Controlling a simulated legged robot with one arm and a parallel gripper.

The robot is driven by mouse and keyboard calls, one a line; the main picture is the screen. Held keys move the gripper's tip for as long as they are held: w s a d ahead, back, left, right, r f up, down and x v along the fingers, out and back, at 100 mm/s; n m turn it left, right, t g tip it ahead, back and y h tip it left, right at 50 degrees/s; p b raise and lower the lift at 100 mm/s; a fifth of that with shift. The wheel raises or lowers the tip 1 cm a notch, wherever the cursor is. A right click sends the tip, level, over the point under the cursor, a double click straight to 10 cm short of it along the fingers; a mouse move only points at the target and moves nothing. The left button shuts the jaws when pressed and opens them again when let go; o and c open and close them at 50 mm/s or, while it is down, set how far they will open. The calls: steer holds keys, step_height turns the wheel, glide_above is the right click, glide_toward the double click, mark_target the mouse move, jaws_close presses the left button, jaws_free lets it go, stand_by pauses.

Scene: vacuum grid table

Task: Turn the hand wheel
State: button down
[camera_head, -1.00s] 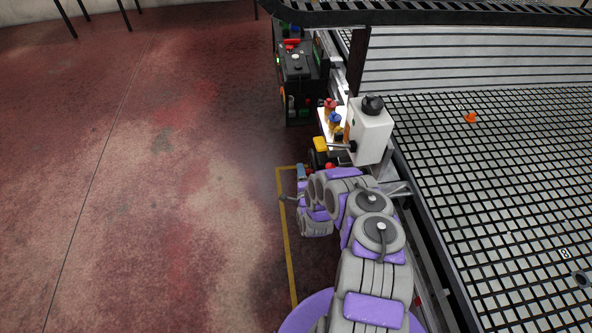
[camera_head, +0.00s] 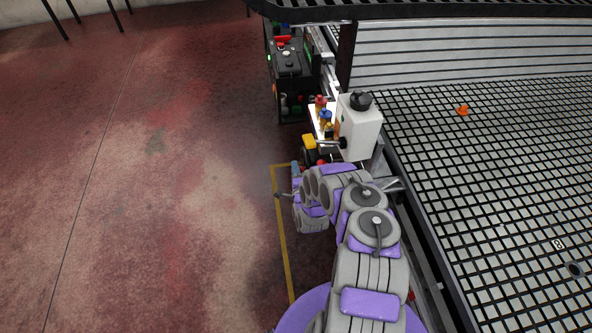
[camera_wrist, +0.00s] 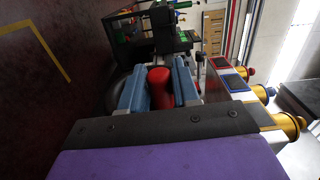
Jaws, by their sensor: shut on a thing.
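In the wrist view the two blue fingers of my gripper (camera_wrist: 159,74) stand on either side of a red cylindrical handle (camera_wrist: 160,90) and are shut on it. A dark rounded rim, apparently the hand wheel (camera_wrist: 119,88), shows behind the left finger; most of it is hidden. In the head view my gripper (camera_head: 296,169) is at the table's left side, just below a dark round part that may be the wheel (camera_head: 308,156). The grip itself is too small to make out there.
A white box with a black cap (camera_head: 360,130) and coloured knobs (camera_head: 326,114) stand close beside my gripper. A black control box (camera_head: 291,62) is farther back. The grid table (camera_head: 480,180) fills the right. The red floor (camera_head: 150,200) at left is clear.

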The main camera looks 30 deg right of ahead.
steer(key=shift+d, duration=0.1)
steer(key=shift+s+f+t+b, duration=0.25)
steer(key=shift+f+t+b, duration=0.65)
steer(key=shift+b, duration=0.35)
steer(key=shift+s+t+h+b, duration=0.2)
steer(key=shift+t+h+b, duration=0.2)
steer(key=shift+t+b, duration=0.25)
steer(key=shift+r, duration=0.15)
steer(key=c, duration=1.3)
jaws_free()
steer(key=o, duration=0.4)
steer(key=shift+w+d+f, duration=0.2)
steer(key=shift+c, duration=0.2)
steer(key=shift+a, duration=0.1)
